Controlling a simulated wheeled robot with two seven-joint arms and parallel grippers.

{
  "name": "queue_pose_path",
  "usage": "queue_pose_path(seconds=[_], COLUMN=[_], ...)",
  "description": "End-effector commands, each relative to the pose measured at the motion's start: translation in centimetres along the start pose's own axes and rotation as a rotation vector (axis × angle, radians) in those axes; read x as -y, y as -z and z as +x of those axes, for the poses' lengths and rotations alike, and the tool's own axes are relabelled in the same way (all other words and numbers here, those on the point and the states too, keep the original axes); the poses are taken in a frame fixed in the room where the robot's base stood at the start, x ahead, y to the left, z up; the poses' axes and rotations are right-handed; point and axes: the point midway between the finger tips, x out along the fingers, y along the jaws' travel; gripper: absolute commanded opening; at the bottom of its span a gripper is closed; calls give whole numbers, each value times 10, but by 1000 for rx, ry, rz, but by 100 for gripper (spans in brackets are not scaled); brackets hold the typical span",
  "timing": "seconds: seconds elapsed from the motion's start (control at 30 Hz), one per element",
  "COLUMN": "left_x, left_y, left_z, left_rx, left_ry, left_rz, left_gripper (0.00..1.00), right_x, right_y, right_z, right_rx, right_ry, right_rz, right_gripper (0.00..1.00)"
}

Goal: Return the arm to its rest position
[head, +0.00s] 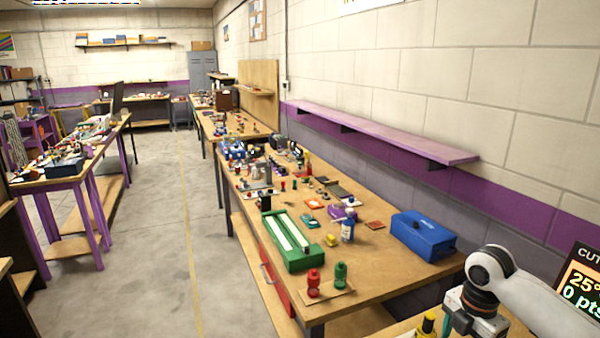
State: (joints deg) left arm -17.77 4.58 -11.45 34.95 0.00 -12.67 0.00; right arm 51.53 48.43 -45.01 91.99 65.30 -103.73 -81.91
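My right arm comes in from the right edge, white with a dark wrist joint. My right gripper (474,322) hangs at the bottom right over the near bench top. Its fingers are cut off or hidden at the bottom edge, so I cannot tell whether it is open or holds anything. My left gripper is not in view. A green tray with two white tracks (290,240) lies on the long wooden bench, well to the left of my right gripper.
A blue toolbox (423,235), red bobbin (313,283), green bobbin (341,275) and blue-white bottle (348,228) stand on the bench (385,270). A yellow-black item (427,324) is just left of my gripper. A purple shelf (380,130) lines the wall. The floor aisle is clear.

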Motion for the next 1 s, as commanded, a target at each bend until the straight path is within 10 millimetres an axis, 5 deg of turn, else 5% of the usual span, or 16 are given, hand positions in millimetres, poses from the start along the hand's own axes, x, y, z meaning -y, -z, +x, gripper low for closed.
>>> queue_pose_path(seconds=[0.1,0.47,0.77,1.0], left_x=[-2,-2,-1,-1], left_y=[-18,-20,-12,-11], left_z=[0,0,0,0], left_rx=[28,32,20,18], left_ry=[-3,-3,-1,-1], left_rz=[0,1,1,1], left_gripper=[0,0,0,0], right_x=[0,-2,-22,-71], right_y=[-10,-56,-131,-208], right_z=[9,51,102,135], right_rx=[1,9,69,198], right_ry=[2,33,102,198], right_rz=[8,92,294,755], right_gripper=[72,72,72,72])
